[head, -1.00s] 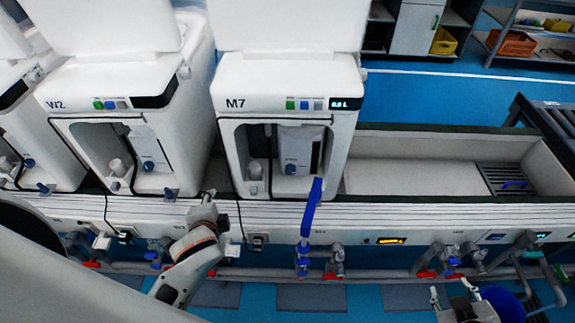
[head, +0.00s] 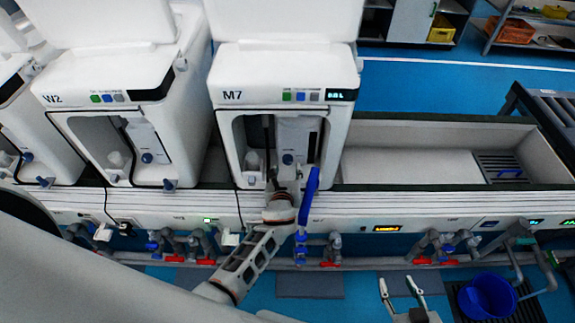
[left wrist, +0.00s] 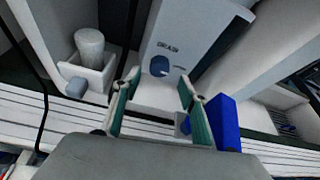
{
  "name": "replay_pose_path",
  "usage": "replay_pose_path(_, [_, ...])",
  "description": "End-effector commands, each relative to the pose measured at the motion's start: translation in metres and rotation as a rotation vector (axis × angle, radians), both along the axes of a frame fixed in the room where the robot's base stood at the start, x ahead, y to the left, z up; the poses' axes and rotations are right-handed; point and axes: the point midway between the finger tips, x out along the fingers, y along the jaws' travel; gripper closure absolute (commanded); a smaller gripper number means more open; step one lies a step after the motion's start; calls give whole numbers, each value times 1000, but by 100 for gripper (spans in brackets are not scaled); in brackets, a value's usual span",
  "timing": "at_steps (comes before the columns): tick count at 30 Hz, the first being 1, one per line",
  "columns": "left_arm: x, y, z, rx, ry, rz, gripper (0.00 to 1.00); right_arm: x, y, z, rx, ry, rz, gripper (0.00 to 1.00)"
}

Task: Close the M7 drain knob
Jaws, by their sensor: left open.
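The M7 unit (head: 232,96) is a white open-fronted housing. Its drain knob (head: 288,159) is small, round and blue, on a grey panel inside. My left gripper (head: 288,175) is in front of the M7 opening, just below the knob. In the wrist view its fingers (left wrist: 160,80) are spread and empty, with the knob framed between and beyond their tips. I see no contact. My right gripper (head: 398,281) is open and empty, low in the view.
A long blue lever (head: 308,198) stands close to the right of my left gripper, also in the wrist view (left wrist: 225,121). Unit W2 (head: 100,75) stands left of M7. Pipes with red valves run below.

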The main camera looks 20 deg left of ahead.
Motion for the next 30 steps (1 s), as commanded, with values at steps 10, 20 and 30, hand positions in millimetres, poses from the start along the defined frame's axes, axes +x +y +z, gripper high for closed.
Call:
replay_pose_path(10, [39,9,-18,0,0,2,57,-1,0,-18,-1,4,0,60])
replay_pose_path(20, [42,10,-18,-1,0,3,57,-1,0,-18,0,4,0,60])
replay_pose_path(30, [42,10,-18,-3,1,3,96,-1,0,-18,0,4,0,60])
